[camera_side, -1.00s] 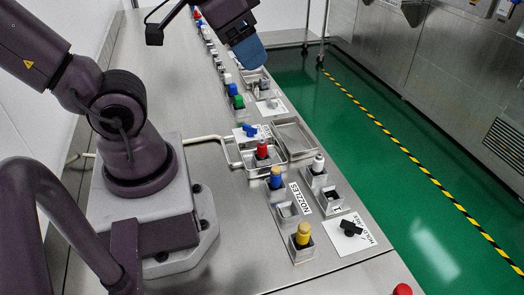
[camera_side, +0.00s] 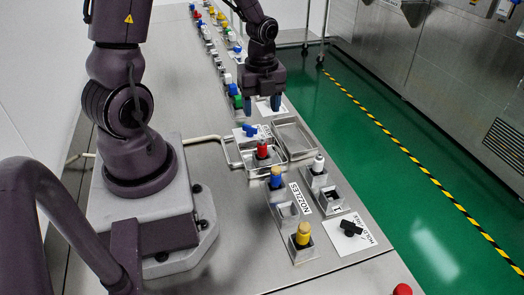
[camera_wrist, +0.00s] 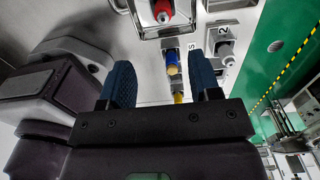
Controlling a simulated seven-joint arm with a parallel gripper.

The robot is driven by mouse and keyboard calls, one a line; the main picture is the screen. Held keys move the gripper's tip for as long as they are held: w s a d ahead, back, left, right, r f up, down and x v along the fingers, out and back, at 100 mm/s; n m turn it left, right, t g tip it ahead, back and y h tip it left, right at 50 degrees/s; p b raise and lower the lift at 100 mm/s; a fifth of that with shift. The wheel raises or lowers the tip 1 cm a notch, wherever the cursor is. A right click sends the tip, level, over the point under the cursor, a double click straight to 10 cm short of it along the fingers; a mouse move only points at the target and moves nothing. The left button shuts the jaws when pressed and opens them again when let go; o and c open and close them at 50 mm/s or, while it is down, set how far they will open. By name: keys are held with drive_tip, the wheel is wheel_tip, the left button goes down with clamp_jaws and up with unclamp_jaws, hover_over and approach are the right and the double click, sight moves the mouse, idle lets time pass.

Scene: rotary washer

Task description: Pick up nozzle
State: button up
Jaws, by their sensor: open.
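My gripper (camera_side: 261,106) is open and empty, pointing down behind the metal basin, well away from the nozzle holders. In the wrist view its two blue fingers (camera_wrist: 161,75) are wide apart with nothing held between them. By the NOZZLES label (camera_side: 301,199), a blue nozzle with an orange top (camera_side: 276,180) and a yellow nozzle (camera_side: 303,234) stand upright in square metal holders. The holder (camera_side: 287,211) between them looks empty. The wrist view shows the blue nozzle (camera_wrist: 172,58) beyond the fingers and the yellow nozzle (camera_wrist: 178,98) partly hidden by my gripper.
A red-topped part (camera_side: 262,149) stands in the metal basin (camera_side: 240,158). A white-topped part (camera_side: 318,164) stands in a holder to the right of the label. A black knob (camera_side: 350,227) sits on a white plate. Several coloured parts line the bench further back.

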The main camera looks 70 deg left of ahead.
sight(262, 140)
drive_tip(key=shift+m, duration=0.8)
wheel_tip(262, 140, down, 7)
drive_tip(key=shift+r, duration=0.1)
drive_tip(key=shift+w+a+f, duration=0.1)
drive_tip(key=shift+f, duration=1.45)
drive_tip(key=shift+w+a+f, duration=0.1)
drive_tip(key=shift+f, duration=1.45)
clamp_jaws()
drive_tip(key=shift+r, duration=0.15)
